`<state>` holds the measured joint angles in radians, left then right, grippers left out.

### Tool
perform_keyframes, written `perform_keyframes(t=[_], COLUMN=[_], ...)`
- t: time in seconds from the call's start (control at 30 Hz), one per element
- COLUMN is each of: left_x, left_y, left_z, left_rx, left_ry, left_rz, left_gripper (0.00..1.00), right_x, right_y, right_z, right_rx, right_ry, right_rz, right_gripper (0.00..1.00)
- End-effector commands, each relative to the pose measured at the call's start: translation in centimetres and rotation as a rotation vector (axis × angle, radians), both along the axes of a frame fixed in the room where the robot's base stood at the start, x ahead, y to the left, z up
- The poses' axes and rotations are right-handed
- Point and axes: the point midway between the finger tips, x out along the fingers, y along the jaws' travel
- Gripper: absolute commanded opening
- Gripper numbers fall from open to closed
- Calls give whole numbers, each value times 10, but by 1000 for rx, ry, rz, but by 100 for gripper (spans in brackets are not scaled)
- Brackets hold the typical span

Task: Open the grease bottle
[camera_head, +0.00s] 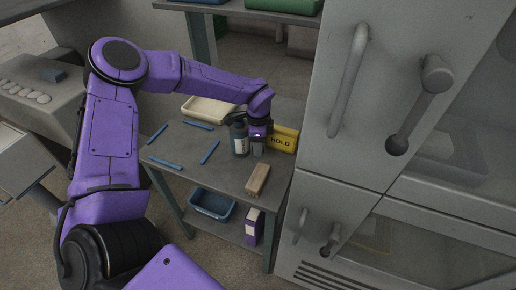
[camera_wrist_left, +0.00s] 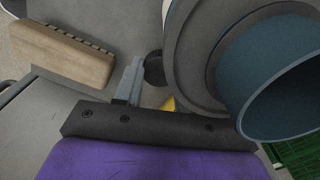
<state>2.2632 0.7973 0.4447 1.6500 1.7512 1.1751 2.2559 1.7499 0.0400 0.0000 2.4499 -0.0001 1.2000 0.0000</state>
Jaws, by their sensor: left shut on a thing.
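The grease bottle (camera_head: 239,141) stands upright on the grey table, dark teal with a pale label and a dark top. My left gripper (camera_head: 257,148) points down close at the bottle's right side. In the left wrist view a round grey and teal body, apparently the bottle (camera_wrist_left: 270,80), fills the right side, close to the camera. A grey finger (camera_wrist_left: 130,82) shows beside a small dark round part that touches or nearly touches that body. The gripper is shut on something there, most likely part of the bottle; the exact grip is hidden. My right gripper is out of view.
A wooden brush (camera_head: 258,179) lies at the table's front right and a yellow HOLD sign (camera_head: 283,139) stands behind the gripper. A cream tray (camera_head: 208,110) and several blue strips (camera_head: 210,151) lie left. A grey cabinet (camera_head: 335,150) closes off the right side.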

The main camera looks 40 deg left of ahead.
Motion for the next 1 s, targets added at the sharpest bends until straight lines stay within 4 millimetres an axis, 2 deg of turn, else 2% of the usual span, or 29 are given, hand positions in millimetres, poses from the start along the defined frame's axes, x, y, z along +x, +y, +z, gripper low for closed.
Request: perform_keyframes(t=[0.1, 0.17, 0.53, 0.57, 0.6, 0.63, 0.87, 1.0], left_x=[-2, -2, -2, -2, -2, -2, -2, -1], left_y=[0, 0, 0, 0, 0, 0, 0, 0], left_z=[-21, -26, -32, -31, -30, -30, -30, -22], left_rx=[1, 0, 0, 0, 1, 1, 1, 0], left_ry=[6, 5, 2, 2, 3, 3, 3, 0], left_rz=[0, 0, 1, 1, 1, 1, 1, 1], left_gripper=[4, 4, 4, 47, 60, 65, 65, 65], right_x=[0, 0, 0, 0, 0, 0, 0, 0], right_y=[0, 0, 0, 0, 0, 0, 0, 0], right_z=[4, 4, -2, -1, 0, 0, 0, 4], right_rx=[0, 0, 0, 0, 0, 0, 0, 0], right_ry=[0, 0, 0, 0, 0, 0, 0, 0], right_rz=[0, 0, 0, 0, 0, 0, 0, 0], right_gripper=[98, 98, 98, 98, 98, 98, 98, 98])
